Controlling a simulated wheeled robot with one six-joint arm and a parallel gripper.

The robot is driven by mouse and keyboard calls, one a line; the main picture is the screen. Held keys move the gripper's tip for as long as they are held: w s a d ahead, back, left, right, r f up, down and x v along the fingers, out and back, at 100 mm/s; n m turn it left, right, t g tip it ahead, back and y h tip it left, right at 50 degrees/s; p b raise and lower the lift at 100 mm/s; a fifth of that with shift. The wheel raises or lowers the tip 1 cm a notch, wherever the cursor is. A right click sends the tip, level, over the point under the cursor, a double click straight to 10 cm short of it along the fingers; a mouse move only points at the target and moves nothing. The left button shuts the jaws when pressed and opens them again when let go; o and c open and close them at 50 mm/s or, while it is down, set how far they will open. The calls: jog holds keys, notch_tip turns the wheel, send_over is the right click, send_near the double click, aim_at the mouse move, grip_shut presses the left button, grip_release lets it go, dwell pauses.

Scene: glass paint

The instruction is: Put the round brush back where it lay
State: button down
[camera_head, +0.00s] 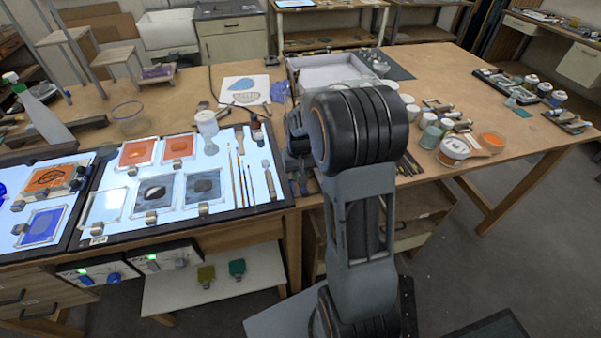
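Several slender brushes (241,180) lie side by side, handles lengthwise, on the right part of the lit glass panel (222,202). A wider tool with a pale head (268,178) lies to their right. I cannot tell which of these, if any, is the round brush. My arm stands in front of the bench, and its dark wrist part (297,138) shows just right of the lit panel. My gripper's fingers are not clearly visible there, so I cannot tell whether they hold anything.
Painted glass pieces (154,195) lie on the lit panel's left part. A white jar (207,126) and a small dark bottle (256,127) stand at its back edge. A pale tray (330,70) lies behind my arm. Jars and an orange-filled tub (453,150) crowd the right side.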

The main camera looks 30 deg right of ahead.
jog(key=shift+s+f+b, duration=0.1)
jog(key=shift+f+b, duration=0.45)
jog(key=shift+f, duration=0.05)
dwell(1.2)
jog(key=c, duration=0.9)
grip_release()
